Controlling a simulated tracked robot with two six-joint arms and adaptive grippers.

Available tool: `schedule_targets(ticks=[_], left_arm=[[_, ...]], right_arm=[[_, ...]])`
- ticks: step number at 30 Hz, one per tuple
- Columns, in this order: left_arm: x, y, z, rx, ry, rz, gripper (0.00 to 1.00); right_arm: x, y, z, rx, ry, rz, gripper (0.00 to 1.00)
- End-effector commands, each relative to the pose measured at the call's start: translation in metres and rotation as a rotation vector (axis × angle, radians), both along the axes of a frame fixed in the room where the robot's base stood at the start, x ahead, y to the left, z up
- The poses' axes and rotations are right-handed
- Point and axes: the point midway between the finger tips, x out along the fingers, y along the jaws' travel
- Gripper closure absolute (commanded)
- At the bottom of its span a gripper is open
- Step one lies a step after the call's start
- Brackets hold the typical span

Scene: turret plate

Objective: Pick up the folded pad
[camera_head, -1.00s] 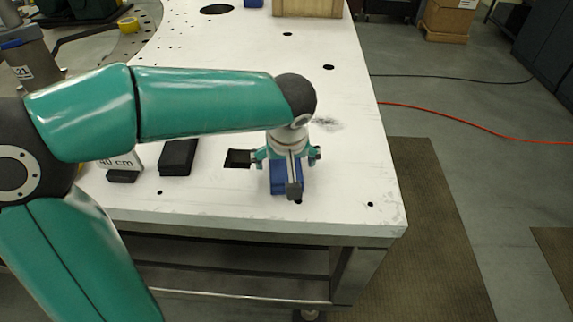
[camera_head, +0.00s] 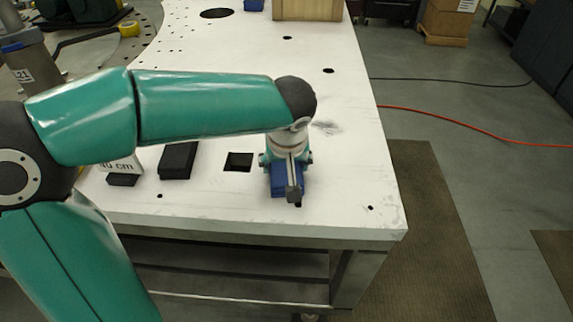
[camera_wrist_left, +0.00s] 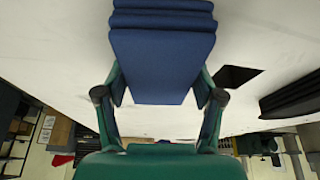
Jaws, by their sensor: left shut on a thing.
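The folded pad (camera_head: 286,181) is blue and lies on the white table near its front edge. It also fills the upper middle of the left wrist view (camera_wrist_left: 162,58), where its stacked folds show. My left gripper (camera_head: 288,176) is directly over the pad and shut on it. In the left wrist view its fingers (camera_wrist_left: 160,100) are on either side of the pad. The arm and wrist hide part of the pad in the head view. I cannot tell any gap between the pad and the table. My right gripper does not show.
The white table (camera_head: 345,190) has a square dark hole (camera_head: 238,162) left of the pad. A black block (camera_head: 178,160) and a "40 cm" marker (camera_head: 121,168) stand further left. A wooden box (camera_head: 308,9) is at the far end. The table's right front corner is clear.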

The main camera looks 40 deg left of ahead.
Motion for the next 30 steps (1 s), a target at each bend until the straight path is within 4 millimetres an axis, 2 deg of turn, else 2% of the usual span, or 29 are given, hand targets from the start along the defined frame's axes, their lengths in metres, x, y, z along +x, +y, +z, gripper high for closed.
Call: schedule_targets(ticks=[8, 11, 21, 24, 30], left_arm=[[0.001, -0.001, 0.030, -0.002, -0.004, 0.000, 0.67], [0.001, -0.001, 0.052, -0.001, -0.007, 0.000, 0.67], [0.001, -0.001, 0.146, -0.002, -0.006, -0.001, 0.67], [0.001, -0.001, 0.167, -0.001, -0.003, -0.001, 0.67], [0.001, -0.001, 0.192, 0.001, -0.001, -0.001, 0.67]], right_arm=[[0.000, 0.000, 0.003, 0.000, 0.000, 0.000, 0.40], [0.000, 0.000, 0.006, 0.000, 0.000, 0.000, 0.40], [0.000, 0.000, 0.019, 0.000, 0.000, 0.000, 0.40], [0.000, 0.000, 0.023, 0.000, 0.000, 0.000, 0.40], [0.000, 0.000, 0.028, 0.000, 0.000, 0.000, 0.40]])
